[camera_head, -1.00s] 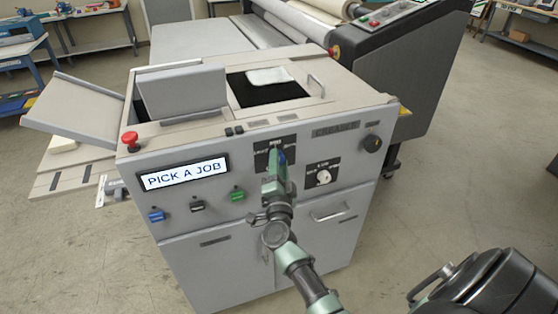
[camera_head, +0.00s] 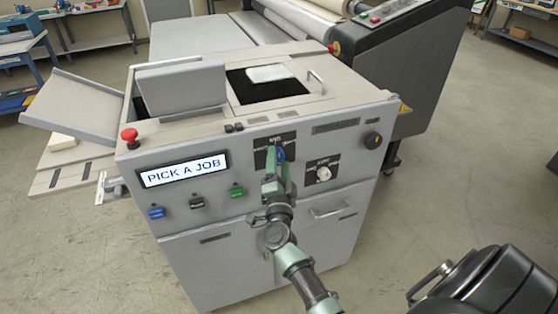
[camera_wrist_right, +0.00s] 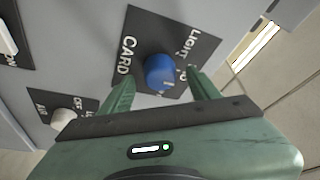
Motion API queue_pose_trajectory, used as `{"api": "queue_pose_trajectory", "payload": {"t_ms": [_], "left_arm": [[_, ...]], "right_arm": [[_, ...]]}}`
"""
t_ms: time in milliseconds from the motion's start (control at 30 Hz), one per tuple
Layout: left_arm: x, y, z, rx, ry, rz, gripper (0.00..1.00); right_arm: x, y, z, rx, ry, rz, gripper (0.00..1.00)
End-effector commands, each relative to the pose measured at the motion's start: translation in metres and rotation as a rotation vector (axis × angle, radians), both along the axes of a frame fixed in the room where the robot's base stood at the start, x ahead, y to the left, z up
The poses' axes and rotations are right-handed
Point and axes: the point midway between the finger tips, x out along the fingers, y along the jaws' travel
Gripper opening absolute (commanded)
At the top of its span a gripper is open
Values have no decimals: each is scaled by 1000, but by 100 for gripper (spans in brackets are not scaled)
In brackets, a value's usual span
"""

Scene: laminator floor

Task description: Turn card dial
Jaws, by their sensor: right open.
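The card dial is a round blue knob (camera_wrist_right: 160,72) on a black plate (camera_wrist_right: 133,28) lettered CARD on one side and LIGHT on another. In the head view the blue knob (camera_head: 281,153) shows on the front of the grey creaser, partly behind my right gripper (camera_head: 274,168). In the right wrist view my right gripper (camera_wrist_right: 162,78) is open, with one green finger on each side of the knob. I cannot tell whether either finger touches it. My left gripper is out of view.
A white knob (camera_head: 323,174) on a second black plate sits to the right. A display (camera_head: 184,172) reads PICK A JOB. Blue, black and green switches line the panel's left, below a red stop button (camera_head: 130,137). A black knob (camera_head: 373,140) is at the right.

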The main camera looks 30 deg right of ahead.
Motion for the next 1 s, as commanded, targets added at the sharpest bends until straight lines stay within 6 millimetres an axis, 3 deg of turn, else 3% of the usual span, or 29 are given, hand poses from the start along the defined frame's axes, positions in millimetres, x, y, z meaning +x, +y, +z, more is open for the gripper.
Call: {"api": "queue_pose_trajectory", "payload": {"t_ms": [200,400,1000], "left_arm": [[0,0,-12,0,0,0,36],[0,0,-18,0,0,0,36],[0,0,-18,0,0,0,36]], "right_arm": [[-33,21,-11,3,2,0,62],[-52,34,-15,2,3,-1,62],[-55,36,-14,0,2,0,62]]}}
